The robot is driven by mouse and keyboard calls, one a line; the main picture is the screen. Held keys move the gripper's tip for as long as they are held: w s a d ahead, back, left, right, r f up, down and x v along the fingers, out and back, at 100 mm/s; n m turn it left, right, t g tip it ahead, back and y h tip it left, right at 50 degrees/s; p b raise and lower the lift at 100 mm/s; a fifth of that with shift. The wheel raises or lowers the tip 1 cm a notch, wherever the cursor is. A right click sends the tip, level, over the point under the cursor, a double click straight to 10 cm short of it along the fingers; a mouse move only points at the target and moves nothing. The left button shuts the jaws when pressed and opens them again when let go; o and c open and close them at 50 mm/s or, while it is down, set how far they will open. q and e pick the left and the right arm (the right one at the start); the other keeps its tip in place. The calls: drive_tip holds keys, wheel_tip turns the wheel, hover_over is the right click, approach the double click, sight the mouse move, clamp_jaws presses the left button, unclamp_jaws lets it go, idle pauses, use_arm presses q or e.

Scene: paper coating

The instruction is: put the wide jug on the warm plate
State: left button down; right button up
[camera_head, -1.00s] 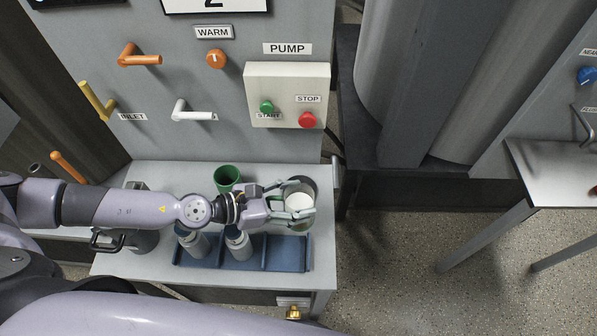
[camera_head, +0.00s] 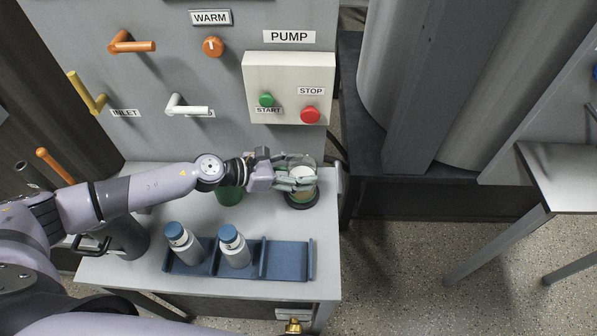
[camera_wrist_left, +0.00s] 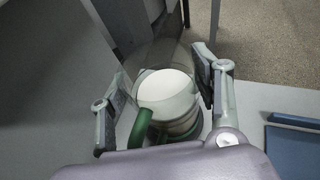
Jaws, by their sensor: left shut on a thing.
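The wide jug (camera_head: 303,174) is a clear vessel with white contents; it also shows in the left wrist view (camera_wrist_left: 166,92), with a green handle. My left gripper (camera_head: 297,182) is shut on it, one finger on either side, and holds it upright. The warm plate (camera_head: 301,204) is a dark round disc on the bench at the right, below the jug and partly hidden by it. The jug is over the plate; I cannot tell whether its base touches it. My right gripper is not in view.
A green cup (camera_head: 230,196) stands behind my left wrist, partly covered. A blue rack (camera_head: 287,262) holds two blue-capped bottles, its right part empty. A grey black-handled jug (camera_head: 127,238) stands at left. The panel with the pump box (camera_head: 288,83) rises behind.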

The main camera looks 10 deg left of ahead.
use_arm(q)
drive_tip(key=shift+w+f, duration=0.2)
drive_tip(key=shift+f, duration=0.15)
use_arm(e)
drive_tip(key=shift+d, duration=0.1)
use_arm(q)
drive_tip(key=shift+f, duration=0.15)
drive_tip(key=c, duration=0.6)
unclamp_jaws()
drive_tip(key=shift+o, duration=0.4)
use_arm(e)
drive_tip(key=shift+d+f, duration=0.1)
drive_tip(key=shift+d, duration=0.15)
